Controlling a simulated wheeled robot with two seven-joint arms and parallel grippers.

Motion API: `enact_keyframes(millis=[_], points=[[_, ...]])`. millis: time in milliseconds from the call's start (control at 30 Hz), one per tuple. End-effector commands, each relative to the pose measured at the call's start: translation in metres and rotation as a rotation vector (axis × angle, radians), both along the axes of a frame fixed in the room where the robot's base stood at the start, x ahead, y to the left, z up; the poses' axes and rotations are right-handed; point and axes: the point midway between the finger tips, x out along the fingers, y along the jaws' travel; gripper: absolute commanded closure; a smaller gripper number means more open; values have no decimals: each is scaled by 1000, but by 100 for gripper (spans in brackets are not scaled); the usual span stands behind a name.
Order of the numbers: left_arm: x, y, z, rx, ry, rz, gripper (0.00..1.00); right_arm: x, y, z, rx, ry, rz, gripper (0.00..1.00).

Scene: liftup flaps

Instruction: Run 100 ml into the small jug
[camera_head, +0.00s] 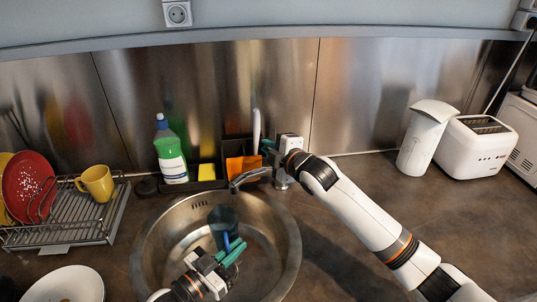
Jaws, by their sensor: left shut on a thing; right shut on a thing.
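The small jug (222,219) is dark teal and stands or is held inside the round steel sink basin, below and left of the tap spout. I cannot make out a water stream or the level in the jug.
The sink (290,240) is set in a dark counter. A green soap bottle (171,155), yellow sponge (207,172) and orange cloth (236,167) stand behind it. A dish rack (75,232) with a yellow mug (97,183) is left; a white toaster (478,145) is right.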

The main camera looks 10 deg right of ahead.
Motion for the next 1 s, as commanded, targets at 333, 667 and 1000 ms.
enact_keyframes(millis=[333,667,1000], points=[[0,0,1,-1,-1,0,100,9,-6,18,7,-11,-4,100],[0,0,1,-1,-1,0,100,8,-5,16,7,-4,-4,70],[0,0,1,-1,-1,0,100,-10,-14,17,5,0,-3,70]])
